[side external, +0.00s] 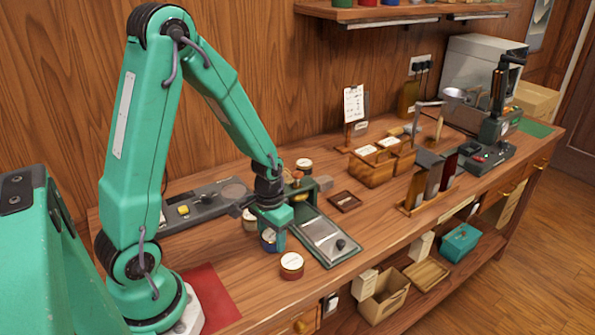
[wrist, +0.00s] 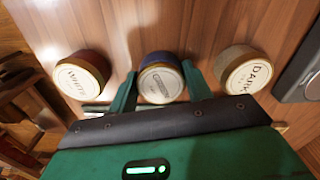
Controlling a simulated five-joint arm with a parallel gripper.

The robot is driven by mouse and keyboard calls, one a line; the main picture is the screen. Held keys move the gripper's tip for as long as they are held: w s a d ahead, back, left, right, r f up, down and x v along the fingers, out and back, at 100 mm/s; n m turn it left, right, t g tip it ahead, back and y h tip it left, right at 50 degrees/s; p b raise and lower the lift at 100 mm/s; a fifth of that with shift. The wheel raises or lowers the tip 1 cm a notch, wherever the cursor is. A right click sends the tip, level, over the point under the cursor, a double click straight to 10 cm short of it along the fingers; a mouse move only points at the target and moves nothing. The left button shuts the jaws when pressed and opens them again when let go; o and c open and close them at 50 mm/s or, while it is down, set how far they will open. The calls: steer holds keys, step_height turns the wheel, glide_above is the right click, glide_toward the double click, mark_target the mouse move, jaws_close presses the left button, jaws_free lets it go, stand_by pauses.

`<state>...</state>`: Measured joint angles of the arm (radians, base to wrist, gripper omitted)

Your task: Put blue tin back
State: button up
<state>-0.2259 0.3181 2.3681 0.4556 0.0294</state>
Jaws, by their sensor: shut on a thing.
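The blue tin (side external: 268,241) has a pale label on its lid. My gripper (side external: 272,236) is shut on it, and the fingers partly hide it in the side view. In the wrist view the blue tin (wrist: 161,79) sits between the two green fingers (wrist: 160,90), one on each side. A red tin whose label reads WHITE (wrist: 82,77) is to its left, and a yellowish-brown tin whose label begins DAR (wrist: 241,70) is to its right. Both stand apart from the fingers. I cannot tell whether the blue tin touches the table.
The red tin (side external: 291,266) stands near the front edge, and a pale tin (side external: 249,220) stands behind my gripper. A grey-topped green tray (side external: 325,238) lies to the right. A small dark tray (side external: 345,201) and wooden boxes (side external: 372,170) are further right.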

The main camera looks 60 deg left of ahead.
steer(key=shift+f, duration=0.1)
steer(key=o, duration=1.1)
steer(key=shift+c, duration=0.2)
step_height(320, 180, up, 12)
steer(key=shift+r, duration=0.25)
stand_by(0.4)
step_height(320, 180, up, 7)
steer(key=m+t, duration=0.1)
steer(key=t, duration=0.2)
glide_above(272, 235)
steer(key=s+d, duration=0.3)
steer(key=d, duration=0.1)
steer(key=s+d+r+m+t, duration=0.1)
steer(key=s+d+r+t, duration=0.1)
steer(key=s+r, duration=0.2)
steer(key=shift+s+d+r+t, duration=0.3)
steer(key=shift+s+d, duration=0.1)
